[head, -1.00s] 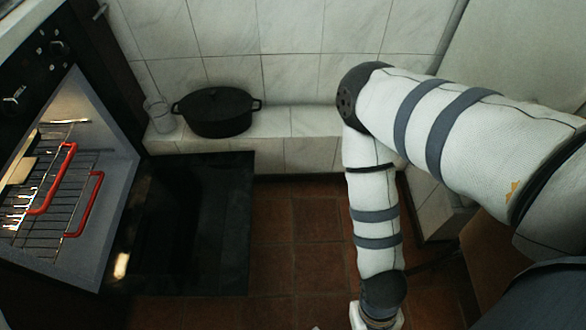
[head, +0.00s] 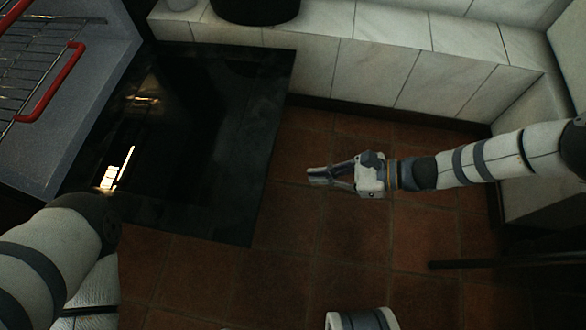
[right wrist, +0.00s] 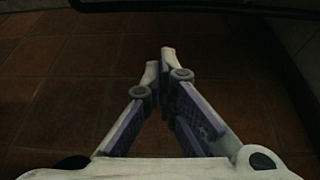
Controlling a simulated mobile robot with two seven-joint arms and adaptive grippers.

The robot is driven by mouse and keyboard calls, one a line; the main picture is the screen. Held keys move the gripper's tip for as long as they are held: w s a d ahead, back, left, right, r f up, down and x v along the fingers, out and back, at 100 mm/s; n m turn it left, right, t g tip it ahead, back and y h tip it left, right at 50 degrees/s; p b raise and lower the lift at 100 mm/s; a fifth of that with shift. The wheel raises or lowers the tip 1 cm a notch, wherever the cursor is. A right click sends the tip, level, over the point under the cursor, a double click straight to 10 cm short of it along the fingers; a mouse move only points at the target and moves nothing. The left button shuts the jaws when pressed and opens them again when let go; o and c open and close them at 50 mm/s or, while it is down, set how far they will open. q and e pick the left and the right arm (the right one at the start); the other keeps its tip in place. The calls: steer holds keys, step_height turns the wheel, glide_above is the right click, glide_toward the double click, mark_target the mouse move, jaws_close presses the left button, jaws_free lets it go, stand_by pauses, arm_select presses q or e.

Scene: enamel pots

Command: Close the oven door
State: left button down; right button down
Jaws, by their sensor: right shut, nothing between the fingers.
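The oven door (head: 205,140) is a black glossy panel, folded down and open, reaching out low over the floor from the oven (head: 75,120) at the left of the head view. My right gripper (head: 312,177) is shut and empty. It is to the right of the door's outer edge, apart from it in the picture, pointing left towards it. In the right wrist view its fingertips (right wrist: 159,62) come together over floor tiles. A dark edge crosses the top of that view; I cannot tell whether it is the door. My left arm shows at the lower left; its gripper is out of view.
A dark bar (head: 510,260) is at the right. The brown floor (head: 330,230) around my right gripper is clear.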

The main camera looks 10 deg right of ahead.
steer(key=w+r+b+x, duration=0.1)
steer(key=b+x, duration=0.2)
steer(key=x, duration=0.7)
step_height(320, 180, up, 4)
steer(key=shift+w+d+r+p, duration=0.1)
steer(key=shift+p, duration=0.7)
